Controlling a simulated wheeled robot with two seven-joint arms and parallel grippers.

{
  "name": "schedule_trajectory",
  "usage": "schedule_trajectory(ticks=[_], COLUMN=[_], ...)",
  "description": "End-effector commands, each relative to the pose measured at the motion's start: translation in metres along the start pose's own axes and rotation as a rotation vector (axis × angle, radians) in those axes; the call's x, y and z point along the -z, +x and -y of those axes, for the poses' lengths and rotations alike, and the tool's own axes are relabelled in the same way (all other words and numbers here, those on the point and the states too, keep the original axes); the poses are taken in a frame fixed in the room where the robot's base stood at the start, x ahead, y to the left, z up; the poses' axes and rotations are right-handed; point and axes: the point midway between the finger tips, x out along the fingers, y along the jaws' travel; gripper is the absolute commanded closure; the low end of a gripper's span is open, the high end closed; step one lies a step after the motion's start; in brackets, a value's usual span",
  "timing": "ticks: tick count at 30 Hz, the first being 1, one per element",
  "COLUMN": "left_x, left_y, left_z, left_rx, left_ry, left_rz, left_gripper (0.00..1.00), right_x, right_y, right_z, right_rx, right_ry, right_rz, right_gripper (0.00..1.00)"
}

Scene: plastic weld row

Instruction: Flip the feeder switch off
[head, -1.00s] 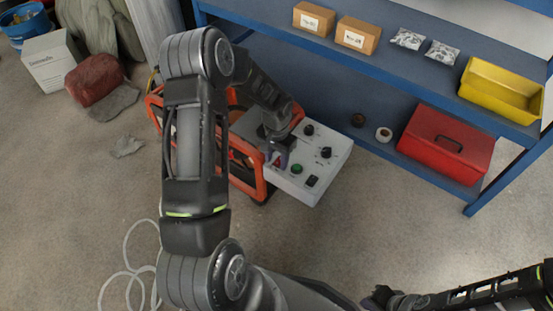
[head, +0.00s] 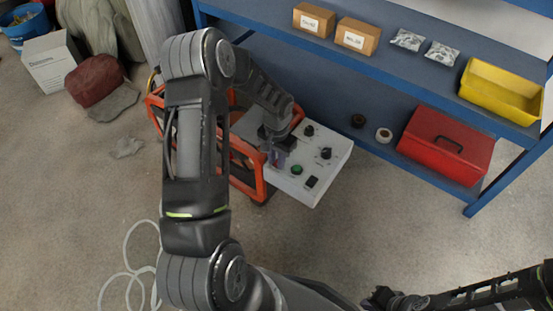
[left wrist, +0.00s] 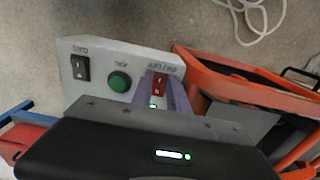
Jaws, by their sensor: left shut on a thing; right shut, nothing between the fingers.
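A pale grey control box (head: 327,166) sits on the orange frame, with knobs, a green button (head: 297,169) and a black rocker switch (head: 312,181) on its face. In the left wrist view a red rocker switch (left wrist: 159,86) sits beside the green button (left wrist: 119,81), and the black rocker (left wrist: 81,67) is further left. Labels are too small to read surely. My left gripper (head: 277,158) is at the box face; its purple fingers (left wrist: 160,94) are shut around the red switch, mostly hiding it in the head view. My right gripper (head: 380,297) is shut and empty at the bottom edge.
The orange tube frame (head: 262,180) surrounds the box's left side. A blue shelf (head: 400,75) behind holds cartons, a yellow bin (head: 500,92) and a red toolbox (head: 446,146). A pale hose (head: 130,275) lies on the floor.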

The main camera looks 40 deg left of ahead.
Motion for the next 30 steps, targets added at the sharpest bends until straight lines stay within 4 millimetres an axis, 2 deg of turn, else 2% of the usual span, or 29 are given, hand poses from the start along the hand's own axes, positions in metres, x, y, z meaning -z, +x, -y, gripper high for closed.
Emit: schedule_trajectory(ticks=[6,12,22,23,30], left_x=[0.0049,0.0077,0.0073,0.0073,0.0075], left_y=[-0.0012,-0.0011,-0.0025,-0.0025,-0.0025], left_z=[0.0002,0.0007,0.0006,0.0005,0.0003], left_rx=[0.002,0.002,0.001,0.001,0.0], left_ry=[0.0,-0.001,-0.001,-0.001,0.0], left_rz=[0.12,0.235,0.251,0.251,0.25], left_gripper=[1.0,1.0,1.0,0.78,0.58], right_x=[-0.0018,-0.0019,-0.0017,-0.0017,-0.0016], right_y=[-0.0064,-0.0047,-0.0048,-0.0048,-0.0048], right_z=[0.0038,0.0033,0.0031,0.0031,0.0031], right_rx=[0.002,0.002,0.002,0.002,0.002], right_ry=[-0.002,-0.003,-0.002,-0.002,-0.002], right_rz=[0.004,0.004,0.004,0.004,0.004], right_gripper=[1.0,1.0,1.0,1.0,1.0])
